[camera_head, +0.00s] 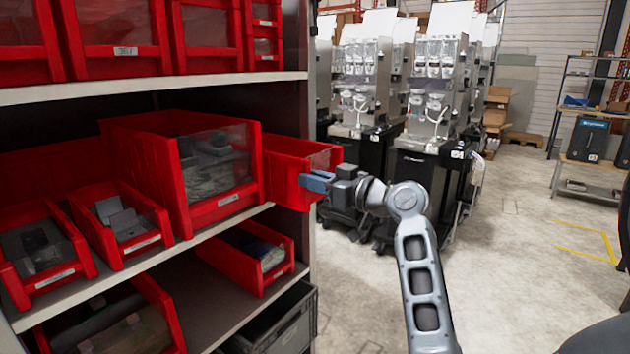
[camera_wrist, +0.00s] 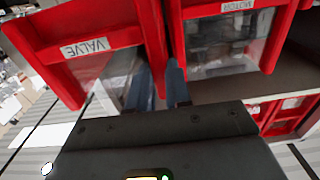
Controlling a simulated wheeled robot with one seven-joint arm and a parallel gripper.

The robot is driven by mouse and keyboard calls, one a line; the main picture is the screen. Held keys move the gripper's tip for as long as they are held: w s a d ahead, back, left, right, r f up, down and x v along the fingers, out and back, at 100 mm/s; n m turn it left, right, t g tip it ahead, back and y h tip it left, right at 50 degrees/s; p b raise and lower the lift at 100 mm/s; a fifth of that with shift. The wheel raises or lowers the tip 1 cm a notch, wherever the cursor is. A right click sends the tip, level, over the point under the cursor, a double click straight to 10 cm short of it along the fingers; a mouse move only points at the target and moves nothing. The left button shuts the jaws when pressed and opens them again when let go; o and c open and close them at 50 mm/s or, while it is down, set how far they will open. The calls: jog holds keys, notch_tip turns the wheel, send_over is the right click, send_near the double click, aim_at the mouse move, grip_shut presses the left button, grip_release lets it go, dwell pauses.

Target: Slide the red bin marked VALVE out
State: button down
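The red bin marked VALVE (camera_wrist: 85,62) fills the left of the wrist view, its label upside down. In the head view it is the red bin (camera_head: 283,170) at the right end of the middle shelf. It sticks out farther than the bin beside it. My gripper (camera_head: 318,182) is at its front edge. In the wrist view the blue fingers (camera_wrist: 161,88) lie close on either side of the bin's front side wall, the wall between them. The label is not visible in the head view, and the bin's contents are hidden.
The large red bin marked MOTOR (camera_wrist: 228,38) sits right beside it, also seen in the head view (camera_head: 205,165). More red bins fill the shelves. A shelf board (camera_head: 235,212) runs below. Dispenser machines (camera_head: 430,90) stand behind; floor (camera_head: 510,240) at right is open.

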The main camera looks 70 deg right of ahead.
jog(key=c, duration=1)
grip_release()
jog(key=shift+o, duration=0.2)
jog(key=b+v, duration=0.1)
jog(key=v, duration=0.6)
jog(key=shift+s+b, duration=0.4)
jog(key=shift+a, duration=0.1)
jog(key=a+f+m+g, duration=0.3)
jog(key=a+f, duration=1.6)
jog(key=s+a+r+n+y, duration=0.1)
jog(key=s+a+n+y, duration=0.3)
jog(key=s+a, duration=1.4)
jog(key=shift+s+r+n, duration=0.15)
jog(key=shift+s+n, duration=0.4)
jog(key=shift+n, duration=0.25)
